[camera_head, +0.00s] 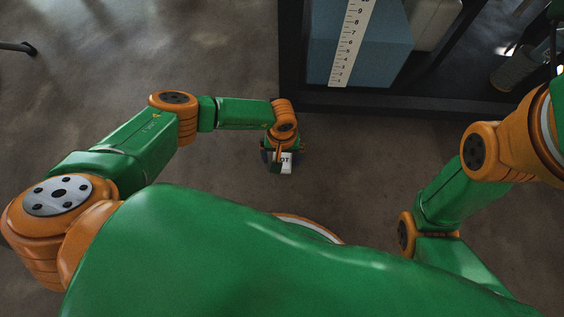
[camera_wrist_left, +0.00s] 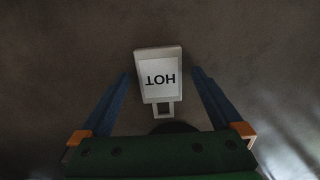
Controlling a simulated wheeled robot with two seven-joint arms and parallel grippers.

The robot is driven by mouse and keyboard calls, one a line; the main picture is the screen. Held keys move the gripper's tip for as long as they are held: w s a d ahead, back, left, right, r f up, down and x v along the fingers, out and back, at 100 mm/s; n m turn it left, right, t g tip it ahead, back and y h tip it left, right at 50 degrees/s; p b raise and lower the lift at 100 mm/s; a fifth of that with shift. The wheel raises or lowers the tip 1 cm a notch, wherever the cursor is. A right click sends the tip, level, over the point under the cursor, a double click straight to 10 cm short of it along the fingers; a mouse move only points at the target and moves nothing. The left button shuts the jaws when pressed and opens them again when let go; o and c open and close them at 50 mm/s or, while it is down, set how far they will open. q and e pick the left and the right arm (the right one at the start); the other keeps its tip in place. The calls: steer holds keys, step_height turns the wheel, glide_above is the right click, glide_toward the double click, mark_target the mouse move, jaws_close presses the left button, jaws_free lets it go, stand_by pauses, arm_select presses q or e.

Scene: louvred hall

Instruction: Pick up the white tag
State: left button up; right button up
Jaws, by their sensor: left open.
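The white tag (camera_wrist_left: 160,76) lies on the dark floor in the left wrist view, with the word HOT on it upside down and a small loop at its lower end. My left gripper (camera_wrist_left: 160,75) is open, with one blue finger on each side of the tag and a gap to both. In the head view the tag (camera_head: 286,160) shows in part below my left gripper (camera_head: 279,162), whose wrist hides the rest. I cannot tell the height of the fingers above the floor. My right gripper is not in view.
A dark shelf unit (camera_head: 370,103) stands at the top right, holding a blue box (camera_head: 385,50) with a white ruler strip (camera_head: 351,40) in front of it. A thin dark leg (camera_head: 18,47) shows at the far left. The floor around the tag is clear.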

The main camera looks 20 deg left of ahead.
arm_select(q)
steer(key=c, duration=1.3)
